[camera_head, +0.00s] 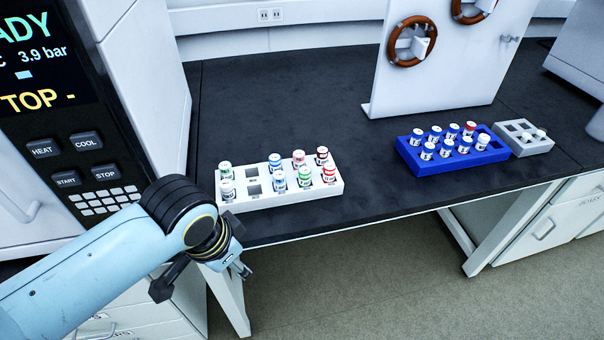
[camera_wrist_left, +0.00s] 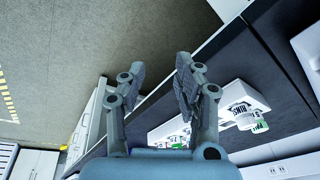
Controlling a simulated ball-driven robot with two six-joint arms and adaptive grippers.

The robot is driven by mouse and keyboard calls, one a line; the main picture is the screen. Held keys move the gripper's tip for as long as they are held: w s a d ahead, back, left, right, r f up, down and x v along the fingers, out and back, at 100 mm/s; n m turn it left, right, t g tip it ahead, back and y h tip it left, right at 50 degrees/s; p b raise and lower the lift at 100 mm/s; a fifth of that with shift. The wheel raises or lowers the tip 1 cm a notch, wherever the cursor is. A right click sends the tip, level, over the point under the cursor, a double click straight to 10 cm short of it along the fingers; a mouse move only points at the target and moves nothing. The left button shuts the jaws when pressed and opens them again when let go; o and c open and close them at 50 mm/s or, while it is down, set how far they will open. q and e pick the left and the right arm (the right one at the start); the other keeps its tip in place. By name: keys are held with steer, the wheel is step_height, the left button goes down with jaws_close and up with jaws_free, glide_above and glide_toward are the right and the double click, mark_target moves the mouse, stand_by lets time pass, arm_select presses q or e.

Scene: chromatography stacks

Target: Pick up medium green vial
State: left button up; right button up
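A white rack (camera_head: 240,204) stands near the bench's front edge in the head view. Two green-capped vials stand in it: one at the back left (camera_head: 225,170) and one in the front row right of centre (camera_head: 305,178). I cannot tell by size which is the medium one. My left gripper (camera_head: 241,268) is in front of and below the rack, beyond the bench edge, apart from the vials. In the left wrist view the gripper (camera_wrist_left: 158,68) has its fingers spread, with nothing between them. A vial with green on it (camera_wrist_left: 259,126) shows there right of the fingers. My right gripper is out of view.
The white rack also holds blue-capped (camera_head: 275,163) and red-capped vials (camera_head: 322,156) and has empty slots. A blue rack (camera_head: 430,168) with several vials and a grey rack (camera_head: 535,150) stand right. A white panel (camera_head: 420,85) stands behind. The dark bench (camera_head: 370,190) is clear between racks.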

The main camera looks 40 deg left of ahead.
arm_select(q)
steer(key=w+r+m, duration=0.2)
steer(key=w+r, duration=0.2)
steer(key=r, duration=0.1)
steer(key=m+g+h+p, duration=0.2)
steer(key=m, duration=0.9)
glide_toward(304, 170)
steer(key=shift+w+f, duration=0.15)
steer(key=shift+f, duration=0.25)
steer(key=f, duration=0.6)
steer(key=d+f, duration=0.1)
steer(key=f, duration=0.2)
steer(key=shift+w+f+b, duration=0.2)
steer(key=shift+f+b, duration=0.2)
jaws_close()
